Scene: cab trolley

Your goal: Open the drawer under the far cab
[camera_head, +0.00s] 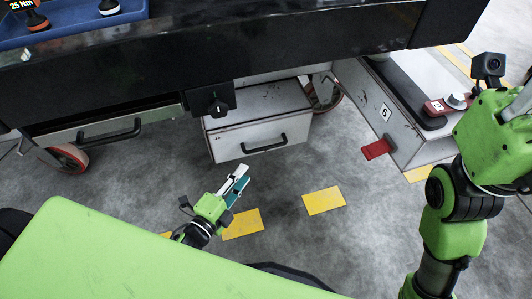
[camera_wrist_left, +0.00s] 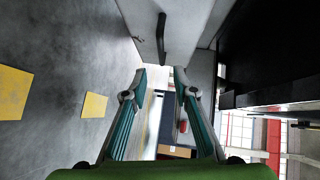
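A pale grey drawer box (camera_head: 258,120) with a worn top sits under the black trolley body in the middle of the head view. Its black bar handle (camera_head: 264,146) is on the front face. The handle also shows upright in the left wrist view (camera_wrist_left: 162,38). My left gripper (camera_head: 240,178) is just in front of and below this front, apart from the handle. Its fingers (camera_wrist_left: 160,74) are spread with nothing between them. My right wrist (camera_head: 495,125) is at the right edge; its fingertips cannot be made out. I cannot tell which unit is the far cab.
Another drawer front with a black handle (camera_head: 110,133) is at left, near a red-rimmed wheel (camera_head: 68,157). A grey unit marked 6 (camera_head: 400,135) with a red tab (camera_head: 377,149) stands right. Yellow floor marks (camera_head: 324,201) lie on clear floor.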

